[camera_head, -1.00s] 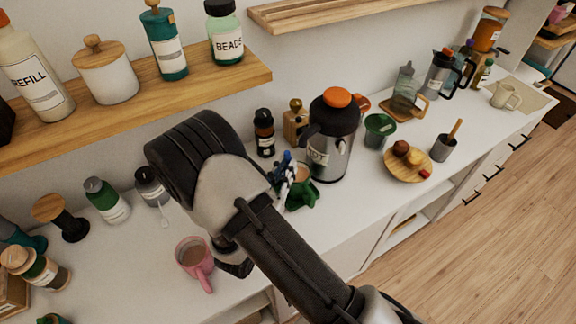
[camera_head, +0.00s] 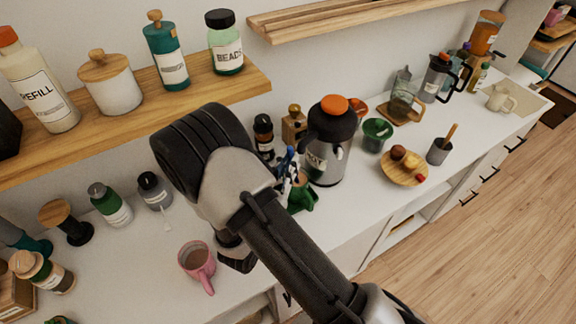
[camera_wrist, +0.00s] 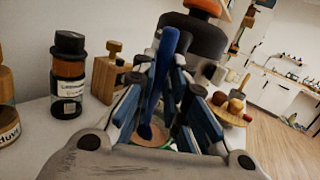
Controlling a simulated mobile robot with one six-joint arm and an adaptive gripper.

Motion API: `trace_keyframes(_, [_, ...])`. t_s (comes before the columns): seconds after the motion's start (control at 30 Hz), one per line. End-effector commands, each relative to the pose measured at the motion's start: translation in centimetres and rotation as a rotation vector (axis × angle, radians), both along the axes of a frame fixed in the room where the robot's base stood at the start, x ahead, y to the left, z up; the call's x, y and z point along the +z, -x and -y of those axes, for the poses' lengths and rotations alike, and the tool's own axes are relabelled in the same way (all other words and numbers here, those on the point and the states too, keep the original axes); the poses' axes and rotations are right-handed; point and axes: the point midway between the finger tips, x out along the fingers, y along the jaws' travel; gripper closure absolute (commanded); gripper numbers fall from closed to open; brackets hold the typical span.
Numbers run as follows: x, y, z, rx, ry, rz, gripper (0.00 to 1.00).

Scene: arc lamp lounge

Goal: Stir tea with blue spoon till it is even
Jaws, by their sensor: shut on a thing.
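My gripper (camera_head: 291,170) is shut on a blue spoon (camera_wrist: 168,62), which stands tilted between the fingers in the wrist view. The gripper (camera_wrist: 165,105) is above a green mug (camera_head: 302,198) on the white counter, in front of the flask. Brown tea (camera_wrist: 181,138) shows inside the mug between the fingers. The spoon's lower end reaches down to the tea; how deep it goes is hard to tell. The fingers hide much of the mug. The tea's evenness is unclear.
A dark flask with an orange lid (camera_head: 332,140) stands close behind the mug. A pink mug (camera_head: 197,262) of brown liquid is left of my arm. A wooden plate of food (camera_head: 405,172) and a grey pot (camera_head: 438,152) are right. A shelf (camera_head: 130,118) hangs above.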

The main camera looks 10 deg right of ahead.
Motion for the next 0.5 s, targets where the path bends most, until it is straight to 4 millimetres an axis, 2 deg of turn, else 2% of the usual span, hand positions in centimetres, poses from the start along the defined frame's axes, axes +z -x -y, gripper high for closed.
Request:
trace_keyframes(0.1, [1.3,0.0,0.0,0.0,0.0,0.0,1.0])
trace_keyframes(0.5, [4.2,0.0,0.0,0.0,-0.001,0.001,1.0])
